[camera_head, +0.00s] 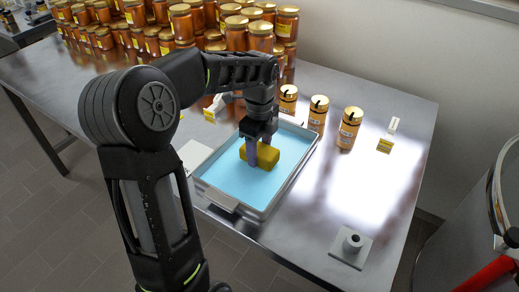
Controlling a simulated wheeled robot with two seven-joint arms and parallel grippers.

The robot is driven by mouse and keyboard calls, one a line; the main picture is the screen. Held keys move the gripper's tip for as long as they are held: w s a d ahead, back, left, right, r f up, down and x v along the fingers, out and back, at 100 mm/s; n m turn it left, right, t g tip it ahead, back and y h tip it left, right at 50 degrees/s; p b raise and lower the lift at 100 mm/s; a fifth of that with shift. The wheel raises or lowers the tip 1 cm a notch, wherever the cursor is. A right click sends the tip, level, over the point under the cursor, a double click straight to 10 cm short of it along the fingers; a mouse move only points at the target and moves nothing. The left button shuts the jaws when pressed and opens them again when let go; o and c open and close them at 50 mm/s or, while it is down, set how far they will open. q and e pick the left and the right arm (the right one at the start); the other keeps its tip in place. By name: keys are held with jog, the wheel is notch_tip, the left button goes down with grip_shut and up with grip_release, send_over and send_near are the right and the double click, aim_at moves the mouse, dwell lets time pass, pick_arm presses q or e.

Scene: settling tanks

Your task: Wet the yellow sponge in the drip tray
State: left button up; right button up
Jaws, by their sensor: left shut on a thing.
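The yellow sponge (267,157) is in the metal drip tray (279,196), at the tray's upper middle. The tray holds light blue liquid. My left gripper (259,154) is shut on the sponge and points down into the tray. The sponge is at or very near the liquid's surface; I cannot tell how deep it sits. The gripper's fingers hide part of the sponge. My right gripper does not show.
Several honey jars (184,22) crowd the back of the steel table (345,188). A few smaller gold-lidded jars (349,128) stand beyond the tray. A grey plate with a short tube (351,247) is at the front right. A steel drum (480,215) stands at the right.

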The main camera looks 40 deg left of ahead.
aim_at(259, 149)
pick_arm(q)
jog(key=shift+r+p, duration=2.2)
jog(key=shift+r, duration=0.8)
